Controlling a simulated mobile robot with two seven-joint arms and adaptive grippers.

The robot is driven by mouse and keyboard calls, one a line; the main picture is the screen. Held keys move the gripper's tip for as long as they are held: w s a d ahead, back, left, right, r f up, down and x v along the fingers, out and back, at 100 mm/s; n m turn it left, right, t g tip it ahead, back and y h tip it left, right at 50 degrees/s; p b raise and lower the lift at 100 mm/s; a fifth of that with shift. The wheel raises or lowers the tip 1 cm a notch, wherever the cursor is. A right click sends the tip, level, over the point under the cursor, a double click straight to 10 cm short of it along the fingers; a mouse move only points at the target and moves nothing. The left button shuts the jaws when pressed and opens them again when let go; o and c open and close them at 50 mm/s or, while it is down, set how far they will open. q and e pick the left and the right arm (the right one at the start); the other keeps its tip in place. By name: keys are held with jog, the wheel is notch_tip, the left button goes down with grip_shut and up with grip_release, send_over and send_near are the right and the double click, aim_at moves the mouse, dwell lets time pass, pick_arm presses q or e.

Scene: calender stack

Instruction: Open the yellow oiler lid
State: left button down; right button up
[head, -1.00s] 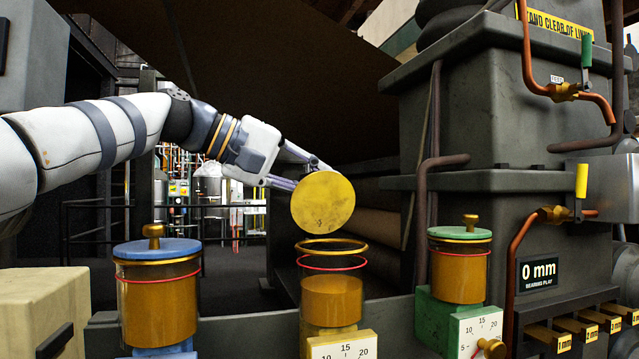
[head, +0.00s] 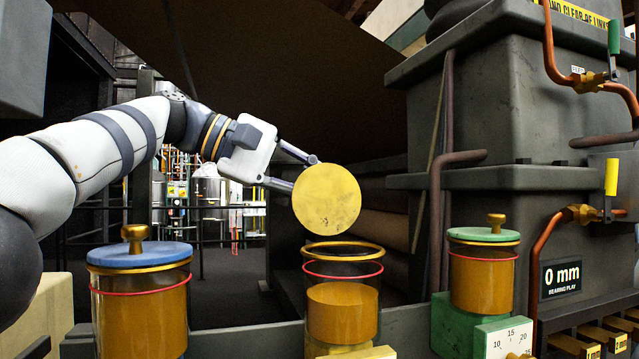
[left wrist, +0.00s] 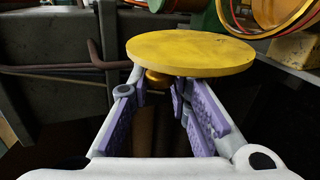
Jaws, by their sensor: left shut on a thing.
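The yellow oiler lid (head: 327,200) is a round disc held clear above the yellow oiler (head: 342,312), tilted so its flat face shows in the head view. The yellow oiler is a clear jar with amber oil, a red ring and an open gold rim (head: 343,252). My left gripper (head: 300,172) is behind the lid, shut on its brass knob. In the left wrist view, the lid (left wrist: 190,53) spans the fingertips, and the knob (left wrist: 157,80) shows partly between the purple finger pads. My right gripper is in neither view.
A blue-lidded oiler (head: 140,300) stands to the left and a green-lidded oiler (head: 483,272) to the right, both covered. A grey machine housing (head: 500,110) with copper pipes fills the right side. Dark railings (head: 90,215) stand behind at left.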

pick_arm(q)
jog(key=c, duration=1.5)
grip_release()
jog(key=shift+s+a+r, duration=0.1)
jog(key=shift+a+r, duration=0.1)
jog(key=shift+a, duration=0.2)
jog(key=s+a, duration=0.1)
jog(key=a, duration=0.4)
jog(key=s+a+r, duration=0.1)
jog(key=s+a, duration=0.1)
jog(key=a, duration=0.3)
jog(key=s+a, duration=0.1)
jog(key=a, duration=0.4)
jog(key=shift+s+a+r, duration=0.1)
jog(key=shift+s+r, duration=0.1)
jog(key=shift+r, duration=0.05)
